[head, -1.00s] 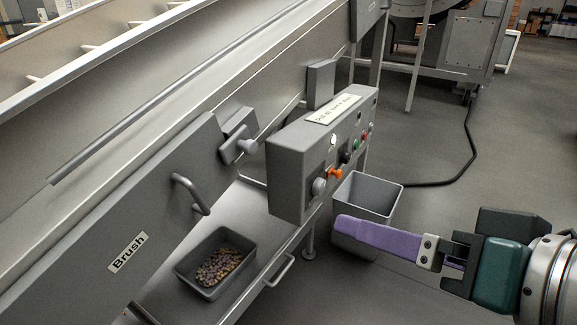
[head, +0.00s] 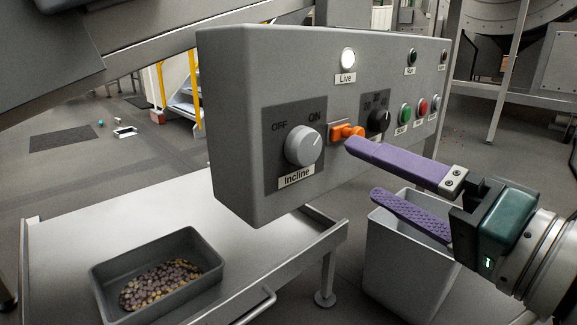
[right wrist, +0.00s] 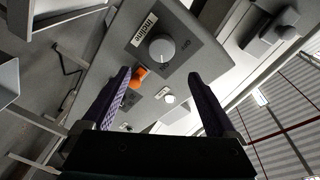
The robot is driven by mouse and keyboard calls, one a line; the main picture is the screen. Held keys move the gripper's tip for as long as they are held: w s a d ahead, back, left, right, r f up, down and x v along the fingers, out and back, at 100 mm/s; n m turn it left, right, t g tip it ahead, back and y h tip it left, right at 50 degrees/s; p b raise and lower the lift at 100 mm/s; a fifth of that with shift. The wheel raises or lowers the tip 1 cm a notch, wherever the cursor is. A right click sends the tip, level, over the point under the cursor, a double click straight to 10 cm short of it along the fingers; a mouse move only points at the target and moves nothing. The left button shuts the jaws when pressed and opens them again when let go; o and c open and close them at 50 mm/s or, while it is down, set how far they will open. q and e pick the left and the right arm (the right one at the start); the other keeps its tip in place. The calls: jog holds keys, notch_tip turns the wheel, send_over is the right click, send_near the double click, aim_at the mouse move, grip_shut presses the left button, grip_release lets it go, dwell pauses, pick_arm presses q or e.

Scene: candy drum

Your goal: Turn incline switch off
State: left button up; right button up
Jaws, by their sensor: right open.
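The incline switch (head: 304,146) is a round light-grey knob on a dark plate, with OFF at its upper left and ON at its upper right. Its white pointer line points up and right, towards ON. A label reading Incline sits under it. My right gripper (head: 360,169) is open and empty, to the right of the knob and apart from it, with its purple fingers pointing left. In the right wrist view the knob (right wrist: 162,47) shows beyond the gap between the two fingertips (right wrist: 158,76). My left gripper is not in view.
The grey control box (head: 240,120) also carries an orange switch (head: 345,132) close to my upper fingertip, a black knob (head: 379,120), a lit Live lamp (head: 348,59) and several buttons. Below are a tray of candy (head: 205,293) and a grey bin (head: 405,265).

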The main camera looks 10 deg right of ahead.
aim_at(310, 148)
jog(key=b+x, duration=0.1)
jog(key=x, duration=0.2)
jog(key=b+x, duration=0.1)
jog(key=x, duration=0.1)
jog(key=b+x, duration=0.1)
jog(key=x, duration=0.2)
jog(key=shift+w+a+f+b, duration=0.1)
jog(key=shift+w+a+b, duration=0.05)
jog(key=shift+a+b, duration=0.25)
jog(key=shift+w+a, duration=0.2)
jog(key=shift+w, duration=0.3)
jog(key=c, duration=1.4)
jog(key=shift+o, duration=0.2)
